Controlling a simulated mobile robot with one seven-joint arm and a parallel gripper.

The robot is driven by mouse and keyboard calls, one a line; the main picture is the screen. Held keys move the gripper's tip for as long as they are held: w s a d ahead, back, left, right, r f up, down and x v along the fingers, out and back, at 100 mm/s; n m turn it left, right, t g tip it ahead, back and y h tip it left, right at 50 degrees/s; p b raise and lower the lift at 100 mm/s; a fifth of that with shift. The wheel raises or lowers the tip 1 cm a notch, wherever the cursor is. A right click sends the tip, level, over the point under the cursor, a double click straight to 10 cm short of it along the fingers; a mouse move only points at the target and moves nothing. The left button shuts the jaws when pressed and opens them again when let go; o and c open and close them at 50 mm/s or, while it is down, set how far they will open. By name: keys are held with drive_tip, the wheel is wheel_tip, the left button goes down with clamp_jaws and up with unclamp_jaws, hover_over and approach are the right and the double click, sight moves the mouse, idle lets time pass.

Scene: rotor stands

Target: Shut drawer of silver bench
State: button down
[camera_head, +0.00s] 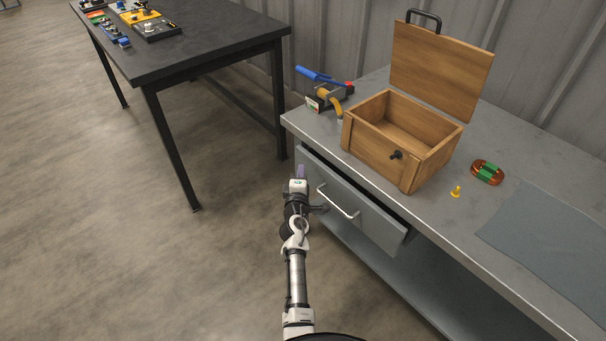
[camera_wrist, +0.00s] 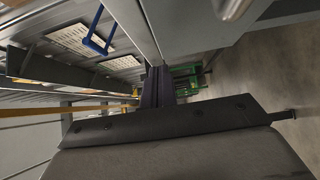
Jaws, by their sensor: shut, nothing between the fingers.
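The silver bench (camera_head: 452,222) stands at the right in the head view. Its grey drawer (camera_head: 372,222) sticks out a little from under the top, with a dark gap above its front. The drawer has a silver bar handle (camera_head: 338,203). My gripper (camera_head: 299,171) is by the left end of the drawer front, left of the handle. Whether it touches the drawer cannot be told. Its dark fingers are together and empty, as the wrist view (camera_wrist: 158,87) also shows.
On the bench stand an open wooden box (camera_head: 385,155), a blue-handled tool (camera_head: 325,85), a copper-and-green coil (camera_head: 487,172), a yellow peg (camera_head: 456,191) and a grey mat (camera_head: 550,235). A black table (camera_head: 200,55) is at the back left.

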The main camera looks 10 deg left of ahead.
drive_tip(key=s, duration=0.9)
drive_tip(key=shift+d+b, duration=0.45)
drive_tip(key=c, duration=2.2)
unclamp_jaws()
drive_tip(key=shift+s, duration=0.35)
drive_tip(key=c, duration=1.9)
unclamp_jaws()
drive_tip(key=shift+s+d+f, duration=0.1)
drive_tip(key=shift+s, duration=0.05)
drive_tip(key=shift+c, duration=0.2)
drive_tip(key=shift+o, duration=1.3)
drive_tip(key=shift+f+m+h+b, duration=0.15)
drive_tip(key=shift+m+h+b, duration=0.15)
drive_tip(key=shift+o, duration=0.7)
drive_tip(key=shift+s+d+f+m+h+b, duration=0.1)
drive_tip(key=shift+f+m+h+b, duration=0.25)
drive_tip(key=shift+h, duration=0.25)
drive_tip(key=m+g+h+b, duration=0.4)
drive_tip(key=m+g+h, duration=0.2)
drive_tip(key=m+h, duration=0.3)
approach(339, 207)
drive_tip(key=shift+n+h, duration=0.5)
drive_tip(key=shift+n, duration=0.15)
drive_tip(key=x, duration=0.3)
drive_tip(key=p+x, duration=0.1)
drive_tip(key=x, duration=0.2)
drive_tip(key=f+p+x, duration=0.1)
drive_tip(key=x, duration=0.3)
drive_tip(key=shift+a+f, duration=0.1)
drive_tip(key=shift+a, duration=0.15)
